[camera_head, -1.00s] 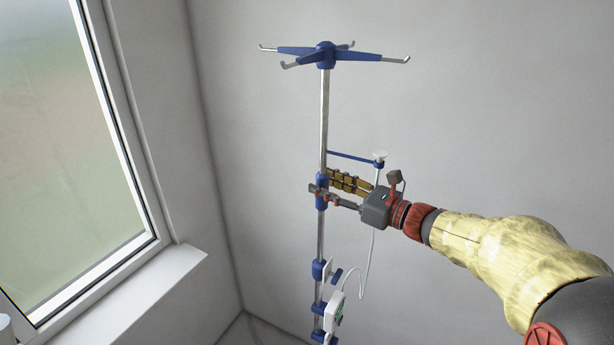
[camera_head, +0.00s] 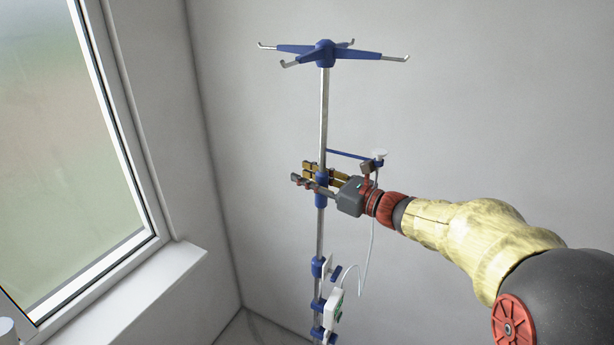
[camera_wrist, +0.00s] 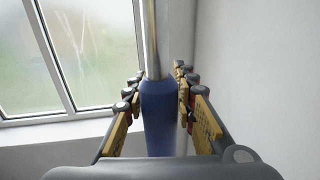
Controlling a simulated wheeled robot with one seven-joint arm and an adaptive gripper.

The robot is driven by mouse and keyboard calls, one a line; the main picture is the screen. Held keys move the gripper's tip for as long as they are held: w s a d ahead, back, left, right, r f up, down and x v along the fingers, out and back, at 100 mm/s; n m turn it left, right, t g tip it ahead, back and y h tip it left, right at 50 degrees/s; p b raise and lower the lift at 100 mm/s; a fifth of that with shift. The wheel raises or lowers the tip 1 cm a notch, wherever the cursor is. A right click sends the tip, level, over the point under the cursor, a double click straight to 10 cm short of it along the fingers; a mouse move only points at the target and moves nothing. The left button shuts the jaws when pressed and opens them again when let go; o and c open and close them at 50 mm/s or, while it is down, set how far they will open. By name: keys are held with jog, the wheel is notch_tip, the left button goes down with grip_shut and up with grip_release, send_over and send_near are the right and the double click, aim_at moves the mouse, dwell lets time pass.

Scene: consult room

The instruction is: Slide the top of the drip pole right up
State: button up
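The drip pole (camera_head: 324,110) stands upright near the wall, a thin metal rod with a blue hook head (camera_head: 325,53) bearing several hooks on top. A blue collar (camera_head: 321,200) sits on the pole below a thin blue side arm. My gripper (camera_head: 303,172) reaches in from the right at this collar, with its fingers on either side of the pole. In the wrist view the blue collar (camera_wrist: 158,120) stands between the yellow-padded fingers, with a narrow gap visible on each side. The gripper is open; the near finger and palm hide part of the collar in the head view.
Lower on the pole are blue clamps (camera_head: 317,267) and a white device (camera_head: 333,303) with a pale tube running up to a white-capped holder (camera_head: 379,155). A window (camera_head: 70,150) and sill (camera_head: 135,290) are at left. The wall right of the pole is clear.

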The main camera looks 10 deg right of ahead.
jog(key=c, duration=0.6)
grip_shut()
